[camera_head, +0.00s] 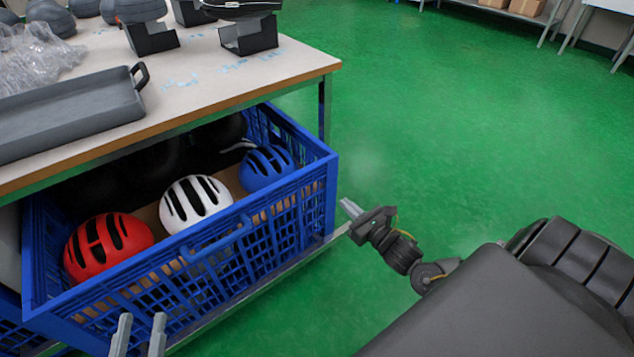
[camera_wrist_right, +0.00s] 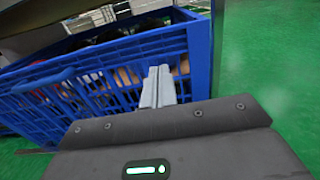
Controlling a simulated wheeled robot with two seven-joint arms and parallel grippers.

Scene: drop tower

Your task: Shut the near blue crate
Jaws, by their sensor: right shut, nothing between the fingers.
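The near blue crate (camera_head: 215,255) sticks out from under the table, open at the top. It holds a red helmet (camera_head: 107,246), a white helmet (camera_head: 195,203) and a blue helmet (camera_head: 266,168). Its handle bar (camera_head: 217,240) is on the front wall. My right gripper (camera_head: 347,207) is shut and empty, just right of the crate's front right corner. In the right wrist view its fingers (camera_wrist_right: 158,85) point towards the crate wall (camera_wrist_right: 95,85); contact cannot be told. My left gripper (camera_head: 139,332) is open and empty, in front of the crate's front wall at the bottom edge.
The table (camera_head: 225,75) above the crate carries a grey tray (camera_head: 70,112), plastic wrap (camera_head: 38,55) and black stands (camera_head: 249,36). Part of another blue crate (camera_head: 12,318) shows at lower left. The green floor (camera_head: 450,120) to the right is clear.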

